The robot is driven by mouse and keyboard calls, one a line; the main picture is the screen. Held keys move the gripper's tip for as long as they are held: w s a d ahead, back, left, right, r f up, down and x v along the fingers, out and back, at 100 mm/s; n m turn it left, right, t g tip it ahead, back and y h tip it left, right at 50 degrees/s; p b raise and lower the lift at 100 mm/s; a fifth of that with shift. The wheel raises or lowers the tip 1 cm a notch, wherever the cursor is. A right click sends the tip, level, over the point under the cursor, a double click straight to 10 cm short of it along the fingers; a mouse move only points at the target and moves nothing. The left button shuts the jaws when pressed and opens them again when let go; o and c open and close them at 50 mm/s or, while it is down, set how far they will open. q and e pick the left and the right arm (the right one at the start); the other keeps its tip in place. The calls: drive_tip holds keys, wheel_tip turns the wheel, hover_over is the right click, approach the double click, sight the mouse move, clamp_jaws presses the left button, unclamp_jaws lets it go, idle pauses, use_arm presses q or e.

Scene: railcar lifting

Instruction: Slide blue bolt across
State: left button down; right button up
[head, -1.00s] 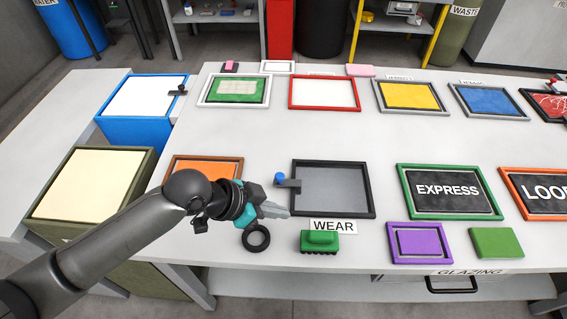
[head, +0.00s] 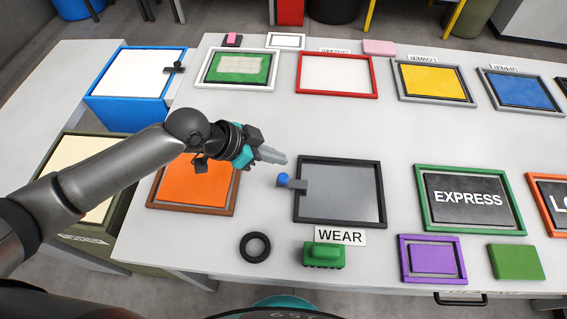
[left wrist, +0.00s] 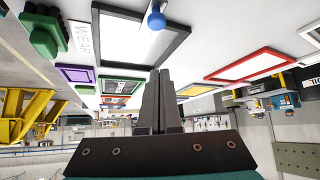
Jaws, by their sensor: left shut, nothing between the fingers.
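The blue bolt knob (head: 283,180) sits on a short grey bar at the left edge of the black-framed grey panel (head: 340,218), which lies on the white table. The knob also shows at the top of the left wrist view (left wrist: 156,20), beside the black frame (left wrist: 182,48). My left gripper (head: 284,158) is just behind and above the knob in the head view, apart from it. Its fingers (left wrist: 158,85) are together and empty. My right gripper is not in view.
A WEAR label (head: 340,236), a green brush (head: 323,255) and a black ring (head: 255,247) lie in front of the panel. An orange panel (head: 192,184) lies to the left, under my arm. The green EXPRESS frame (head: 468,227) lies to the right. The table behind the panel is clear.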

sight(287, 176)
use_arm(q)
drive_tip(key=b+x, duration=0.2)
drive_tip(key=x, duration=0.8)
drive_tip(key=shift+d, duration=0.1)
drive_tip(key=a, duration=0.1)
drive_tip(key=s+a, duration=0.1)
drive_tip(key=shift+s+a+p, duration=0.1)
drive_tip(key=shift+a+p, duration=0.2)
drive_tip(key=shift+a, duration=0.05)
drive_tip(key=shift+s+a+f, duration=0.1)
drive_tip(key=shift+s+a, duration=0.2)
drive_tip(key=shift+a, duration=0.25)
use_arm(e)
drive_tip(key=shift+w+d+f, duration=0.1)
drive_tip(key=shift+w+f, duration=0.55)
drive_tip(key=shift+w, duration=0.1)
